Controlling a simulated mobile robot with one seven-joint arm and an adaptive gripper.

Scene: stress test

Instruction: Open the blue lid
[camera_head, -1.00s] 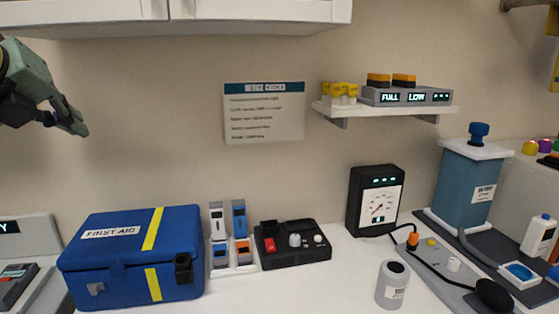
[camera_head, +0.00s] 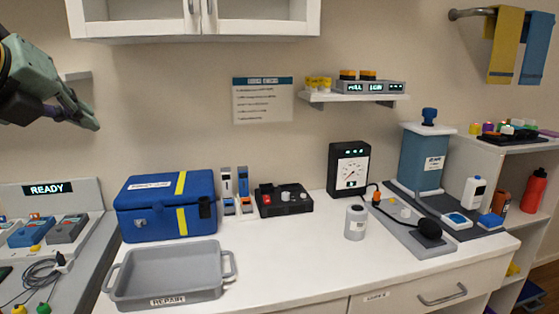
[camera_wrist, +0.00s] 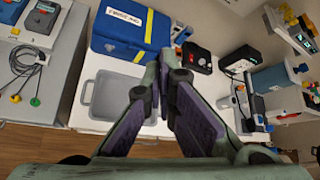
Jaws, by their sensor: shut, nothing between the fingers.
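The blue first aid box (camera_head: 167,218) stands on the white counter at the left, in the head view. Its blue lid (camera_head: 152,191) is shut, with a white label and a yellow stripe on top. Dark and grey latches show on its front. The box also shows at the top of the wrist view (camera_wrist: 125,47). My gripper (camera_head: 90,117) is high at the left in the head view, up in front of the wall, well apart from the box. In the wrist view the two fingers (camera_wrist: 168,60) come together at their tips, with nothing held.
A grey tray (camera_head: 125,284) labelled REPAIR lies in front of the box. A black control panel (camera_head: 284,203), a gauge (camera_head: 349,169) and a grey canister (camera_head: 355,223) stand to the right. A cabinet (camera_head: 262,20) hangs above. The counter's front middle is clear.

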